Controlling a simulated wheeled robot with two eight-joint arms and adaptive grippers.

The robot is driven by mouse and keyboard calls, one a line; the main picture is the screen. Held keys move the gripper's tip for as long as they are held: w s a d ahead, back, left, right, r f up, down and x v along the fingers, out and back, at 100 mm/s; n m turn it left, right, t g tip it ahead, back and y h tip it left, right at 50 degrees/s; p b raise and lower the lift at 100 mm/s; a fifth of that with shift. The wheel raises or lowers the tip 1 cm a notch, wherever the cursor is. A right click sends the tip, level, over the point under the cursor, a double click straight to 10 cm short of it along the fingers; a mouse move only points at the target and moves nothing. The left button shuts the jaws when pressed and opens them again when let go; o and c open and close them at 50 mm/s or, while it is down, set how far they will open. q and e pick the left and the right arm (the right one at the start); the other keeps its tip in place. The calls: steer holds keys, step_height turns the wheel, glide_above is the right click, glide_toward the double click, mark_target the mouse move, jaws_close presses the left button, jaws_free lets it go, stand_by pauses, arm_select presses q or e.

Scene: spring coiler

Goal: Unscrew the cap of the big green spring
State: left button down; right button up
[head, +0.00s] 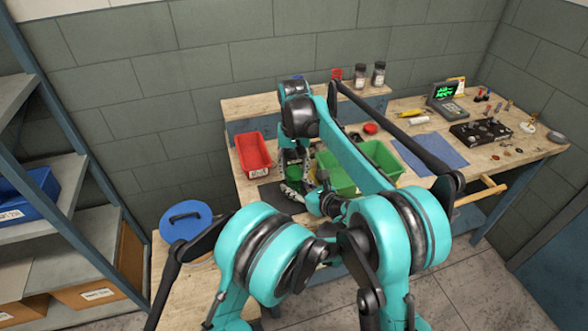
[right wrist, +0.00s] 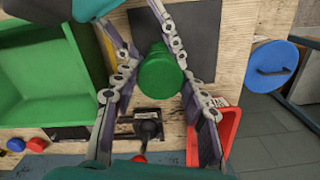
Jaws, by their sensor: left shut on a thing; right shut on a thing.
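The big green spring (right wrist: 160,75) shows in the right wrist view as a green cylinder between the fingers of both grippers. I cannot tell its cap from its body there. My right gripper (right wrist: 157,72) reaches in from the bottom with a finger on each side, shut on the cylinder. My left gripper (right wrist: 155,52) comes from the top and is also shut on it. In the head view the green spring (head: 292,172) is a small green patch on the bench, mostly hidden by my arms and fingers.
A red bin (head: 253,153) stands left of the spring, green bins (head: 380,158) right. A dark mat (right wrist: 195,35) lies under it. A blue round lid (head: 186,220) is at the left. A device with a screen (head: 447,100) and small parts occupy the bench's right side.

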mark_target(294, 170)
steer(key=shift+n, duration=0.6)
steer(key=shift+r, duration=0.15)
steer(key=shift+r, duration=0.95)
steer(key=shift+r, duration=0.1)
steer(key=shift+r, duration=1.9)
